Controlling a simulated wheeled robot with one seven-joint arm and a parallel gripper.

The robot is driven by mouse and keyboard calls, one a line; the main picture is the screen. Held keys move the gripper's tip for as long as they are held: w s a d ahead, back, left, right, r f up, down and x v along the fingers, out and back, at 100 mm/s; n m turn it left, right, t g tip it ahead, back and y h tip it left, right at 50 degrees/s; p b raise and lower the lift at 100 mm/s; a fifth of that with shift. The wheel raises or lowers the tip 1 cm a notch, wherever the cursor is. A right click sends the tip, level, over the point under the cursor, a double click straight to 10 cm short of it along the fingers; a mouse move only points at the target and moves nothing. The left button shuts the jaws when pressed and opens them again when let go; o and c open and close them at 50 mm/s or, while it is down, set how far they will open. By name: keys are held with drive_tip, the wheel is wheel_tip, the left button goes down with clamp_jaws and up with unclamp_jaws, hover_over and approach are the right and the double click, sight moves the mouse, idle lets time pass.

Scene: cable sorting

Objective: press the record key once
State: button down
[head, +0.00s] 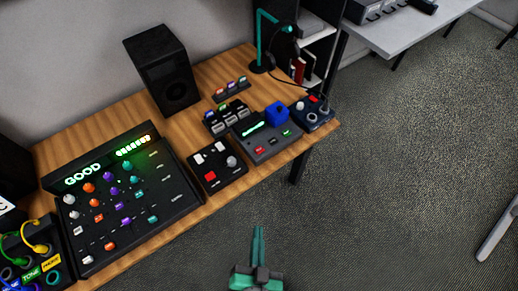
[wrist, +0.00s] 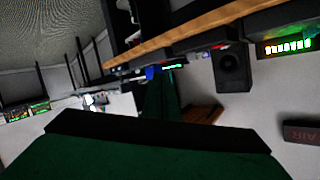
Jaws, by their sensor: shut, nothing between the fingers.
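A grey recorder-like device (head: 268,142) with a lit green display stands on the wooden desk. A small red key (head: 259,149) and a green key (head: 287,133) are on its front; their labels are too small to read, so I cannot be sure which is the record key. A blue cube (head: 277,113) sits at its back right. My gripper (head: 258,230) is shut and empty, in front of the desk edge and apart from the device. In the wrist view my green fingers (wrist: 161,95) point toward the desk, seen rolled; the keys cannot be made out there.
A mixer (head: 125,195) with a lit "GOOD" display fills the desk's left. A small black box (head: 217,166) with a red button is beside the device. A speaker (head: 162,70), button boxes, a teal lamp (head: 262,40) and a knob box (head: 312,112) stand around. The floor in front is clear.

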drive_tip(key=w+f+m+g, duration=0.1)
drive_tip(key=w+f+m, duration=0.1)
drive_tip(key=w+m, duration=0.5)
wheel_tip(320, 180, up, 11)
drive_tip(key=m+g+y, duration=0.3)
drive_tip(key=m+g, duration=0.2)
drive_tip(key=m, duration=0.7)
hover_over(260, 153)
drive_tip(key=shift+d+f, duration=0.1)
drive_tip(key=shift+f, duration=0.05)
drive_tip(key=shift+f, duration=4.4)
drive_tip(key=shift+f, duration=0.15)
drive_tip(key=shift+f, duration=0.3)
